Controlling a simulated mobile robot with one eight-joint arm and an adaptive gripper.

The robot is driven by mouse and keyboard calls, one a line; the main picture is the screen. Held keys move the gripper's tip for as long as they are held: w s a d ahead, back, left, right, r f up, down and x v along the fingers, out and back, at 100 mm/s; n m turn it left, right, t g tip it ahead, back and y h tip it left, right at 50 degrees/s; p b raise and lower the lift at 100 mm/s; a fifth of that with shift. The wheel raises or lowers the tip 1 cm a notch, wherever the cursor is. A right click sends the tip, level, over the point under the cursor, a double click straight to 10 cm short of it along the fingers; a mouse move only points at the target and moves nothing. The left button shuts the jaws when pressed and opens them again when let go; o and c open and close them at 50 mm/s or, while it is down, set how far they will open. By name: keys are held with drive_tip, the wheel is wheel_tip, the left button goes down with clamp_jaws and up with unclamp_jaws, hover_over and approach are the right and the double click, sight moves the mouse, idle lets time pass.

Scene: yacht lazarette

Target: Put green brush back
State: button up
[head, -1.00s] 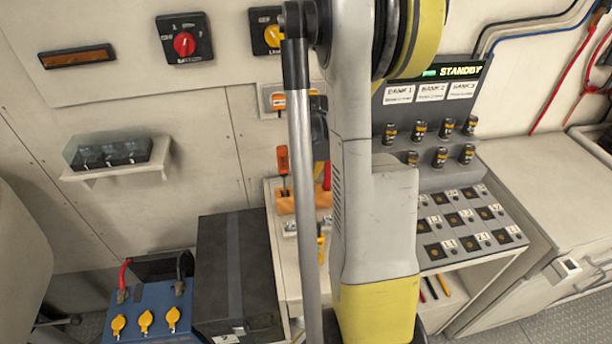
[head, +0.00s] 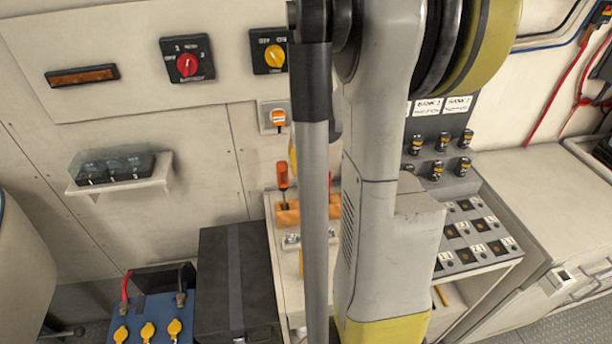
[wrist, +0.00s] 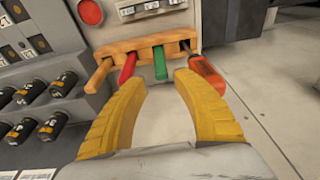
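In the wrist view, a green handle (wrist: 160,63), which I take for the green brush, stands in a wooden rack (wrist: 147,47), between a red handle (wrist: 128,67) and an orange screwdriver (wrist: 208,80). Its bristle end is not visible. My gripper (wrist: 165,80) is open, its yellow fingers apart and empty, with the green handle showing between and beyond the tips. I cannot tell whether they touch it. In the head view, the rack (head: 288,214) and the screwdriver (head: 282,176) show left of my arm. The green handle and most of my gripper are hidden there.
A wooden handle (wrist: 99,76) also sits in the rack. A console with terminals (head: 437,170) stands to the right in the head view. A black box (head: 235,285) and a blue battery (head: 150,310) stand left of the rack. A small wall shelf (head: 120,184) is farther left.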

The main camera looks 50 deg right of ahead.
drive_tip(key=shift+n+t, duration=0.5)
drive_tip(key=shift+n, duration=0.3)
drive_tip(key=a+r, duration=0.1)
drive_tip(key=a, duration=0.1)
drive_tip(key=w+a+r, duration=0.1)
drive_tip(key=a+r, duration=0.1)
drive_tip(key=a, duration=0.1)
drive_tip(key=a+r, duration=0.2)
drive_tip(key=a, duration=0.1)
drive_tip(key=shift+w+r, duration=0.25)
drive_tip(key=shift+w, duration=0.15)
drive_tip(key=s+a+r+n+t, duration=0.1)
drive_tip(key=s+a+n, duration=0.1)
drive_tip(key=a, duration=0.6)
drive_tip(key=s+a+r+n+t, duration=0.2)
drive_tip(key=a, duration=0.7)
drive_tip(key=s+a+r+n+t+y, duration=0.1)
drive_tip(key=a+r+n, duration=0.1)
drive_tip(key=a, duration=0.7)
drive_tip(key=shift+s+t, duration=0.3)
drive_tip(key=shift+s, duration=0.1)
drive_tip(key=shift+d, duration=0.1)
